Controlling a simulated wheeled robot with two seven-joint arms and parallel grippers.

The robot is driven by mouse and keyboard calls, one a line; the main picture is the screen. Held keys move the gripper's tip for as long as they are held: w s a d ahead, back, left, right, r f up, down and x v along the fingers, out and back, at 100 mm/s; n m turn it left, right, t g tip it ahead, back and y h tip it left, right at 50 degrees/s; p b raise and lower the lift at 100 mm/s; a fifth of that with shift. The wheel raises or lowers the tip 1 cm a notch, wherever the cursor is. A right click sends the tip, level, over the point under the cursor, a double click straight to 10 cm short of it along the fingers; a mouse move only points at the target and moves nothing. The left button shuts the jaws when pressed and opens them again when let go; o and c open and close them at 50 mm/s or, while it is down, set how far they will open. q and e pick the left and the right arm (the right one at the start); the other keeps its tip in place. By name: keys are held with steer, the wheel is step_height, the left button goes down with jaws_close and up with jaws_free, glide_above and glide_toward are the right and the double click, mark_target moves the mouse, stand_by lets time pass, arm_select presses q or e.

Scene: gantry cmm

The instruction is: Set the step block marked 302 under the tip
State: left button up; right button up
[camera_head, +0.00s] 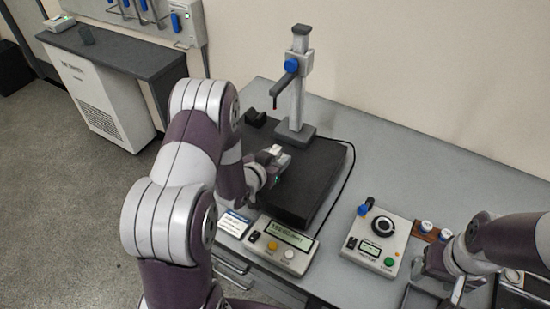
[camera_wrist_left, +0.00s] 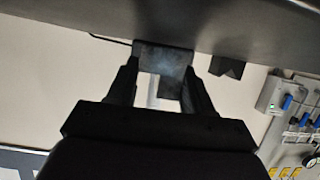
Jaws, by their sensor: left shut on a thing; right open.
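My left gripper (camera_head: 272,162) is low over the dark plate (camera_head: 318,165), in front of the stand (camera_head: 295,95). In the left wrist view its fingers (camera_wrist_left: 160,88) are shut on a dark grey block (camera_wrist_left: 163,57), taken as the step block; no marking is readable. In the head view the gripper mostly hides the block. The stand's arm ends in a thin, downward tip (camera_head: 275,104), behind the left gripper and apart from it. My right gripper (camera_head: 438,280) is open at the lower right, beyond the control box.
A dark notched block (camera_head: 255,118) sits at the plate's back left. A display box (camera_head: 281,243) stands before the plate. A control box with a black knob (camera_head: 376,240) is to its right, with white-topped pieces (camera_head: 427,226) beside it. A black cable skirts the plate's right.

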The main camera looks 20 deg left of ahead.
arm_select(q)
steer(key=shift+f+b, duration=0.35)
steer(key=shift+b, duration=0.05)
stand_by(0.8)
steer(key=o, duration=1.4)
steer(key=shift+c, duration=0.2)
steer(key=v, duration=1.2)
steer(key=shift+s+b, duration=0.35)
steer(key=shift+b, duration=0.1)
steer(key=shift+r, duration=0.1)
